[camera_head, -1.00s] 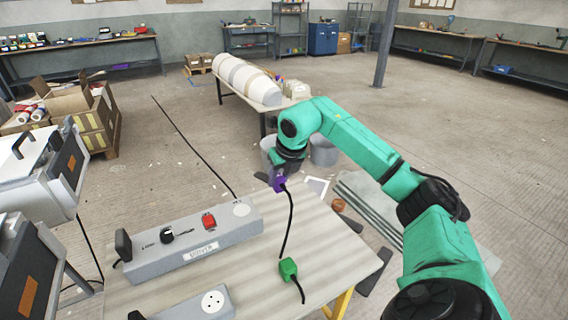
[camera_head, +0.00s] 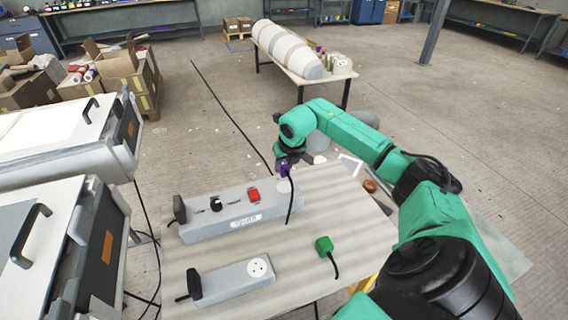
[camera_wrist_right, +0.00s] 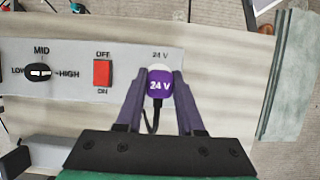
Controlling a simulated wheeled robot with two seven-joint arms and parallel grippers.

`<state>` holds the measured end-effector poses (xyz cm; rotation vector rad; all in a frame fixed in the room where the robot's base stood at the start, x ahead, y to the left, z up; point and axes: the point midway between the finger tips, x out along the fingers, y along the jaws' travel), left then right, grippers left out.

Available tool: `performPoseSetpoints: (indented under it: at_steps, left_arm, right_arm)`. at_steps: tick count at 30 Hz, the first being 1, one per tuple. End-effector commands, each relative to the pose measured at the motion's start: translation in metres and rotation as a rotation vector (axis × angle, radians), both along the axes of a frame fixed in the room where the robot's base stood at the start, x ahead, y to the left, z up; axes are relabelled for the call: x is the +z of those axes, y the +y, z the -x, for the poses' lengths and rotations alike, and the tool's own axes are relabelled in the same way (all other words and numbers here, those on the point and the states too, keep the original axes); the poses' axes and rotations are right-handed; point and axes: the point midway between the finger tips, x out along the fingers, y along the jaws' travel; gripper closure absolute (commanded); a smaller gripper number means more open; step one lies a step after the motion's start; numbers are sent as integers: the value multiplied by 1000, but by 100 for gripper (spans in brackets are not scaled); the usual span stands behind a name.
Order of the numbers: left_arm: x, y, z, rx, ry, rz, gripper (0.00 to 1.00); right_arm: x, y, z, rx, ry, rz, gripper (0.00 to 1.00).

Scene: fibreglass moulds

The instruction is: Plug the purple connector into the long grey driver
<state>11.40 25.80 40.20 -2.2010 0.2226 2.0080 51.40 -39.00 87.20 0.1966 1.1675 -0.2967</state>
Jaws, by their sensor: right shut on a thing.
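My right gripper (camera_head: 284,160) is shut on the purple connector (camera_head: 283,169), which trails a black cable. The long grey driver (camera_head: 235,218) lies on the table, with a black knob and a red switch on top. The connector is at the driver's right end, over the spot marked 24 V in the wrist view, and covers the round socket there. I cannot tell whether it touches the socket. My left gripper is not in view.
A shorter grey unit (camera_head: 232,281) with a round white socket (camera_head: 258,267) lies in front of the driver. A green connector (camera_head: 324,246) with a black cable lies on the table (camera_head: 345,220) to the right. White-topped machines (camera_head: 60,135) stand at the left.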

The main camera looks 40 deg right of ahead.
Motion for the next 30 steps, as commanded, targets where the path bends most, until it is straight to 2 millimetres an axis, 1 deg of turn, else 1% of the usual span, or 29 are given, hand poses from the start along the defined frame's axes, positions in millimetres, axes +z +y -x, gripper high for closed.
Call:
performPoseSetpoints:
  at_steps: [1, 3, 12, 15, 30]
  left_arm:
    - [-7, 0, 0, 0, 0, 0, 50]
    - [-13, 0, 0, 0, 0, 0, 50]
    - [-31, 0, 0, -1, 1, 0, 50]
    - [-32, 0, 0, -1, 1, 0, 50]
    - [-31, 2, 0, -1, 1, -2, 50]
  right_arm:
    - [-9, 0, 0, 0, 1, 0, 100]
    - [-16, 0, 0, 0, 1, 0, 100]
    - [-43, 0, 0, 0, 1, 0, 100]
    - [-46, 0, 0, 0, 0, 0, 100]
    - [-45, 0, 0, 0, 0, 0, 100]
